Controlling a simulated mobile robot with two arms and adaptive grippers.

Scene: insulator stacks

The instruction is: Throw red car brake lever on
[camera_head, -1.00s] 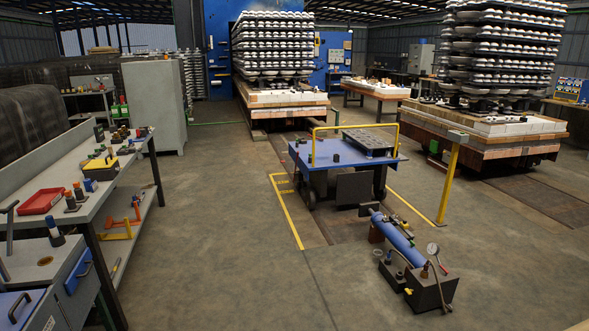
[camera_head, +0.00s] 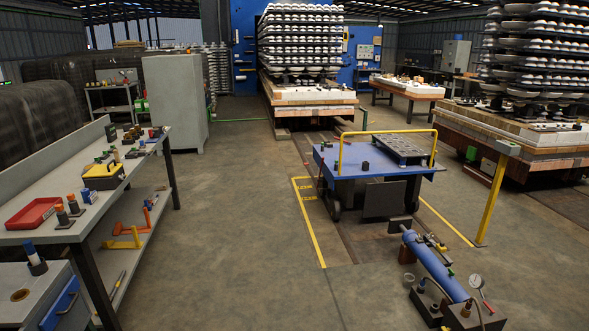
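No brake lever that I can make out shows, and I cannot tell which car is the red one. One low car (camera_head: 310,98) with a brick-coloured base and white top blocks stands at the back centre, bearing a tall stack of white insulators (camera_head: 300,40). Another such car (camera_head: 530,143) stands at the right edge, bearing a second stack (camera_head: 535,50), partly cut off by the frame. A blue cart (camera_head: 335,163) with a yellow rail stands in the middle. Neither of my grippers is in view.
A grey workbench (camera_head: 85,205) with tools and a red tray (camera_head: 32,213) runs along the left. A blue cylinder unit (camera_head: 435,268) lies on the floor at the lower right. A yellow post (camera_head: 492,200) stands by the right car. The floor (camera_head: 235,240) left of the cart is clear.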

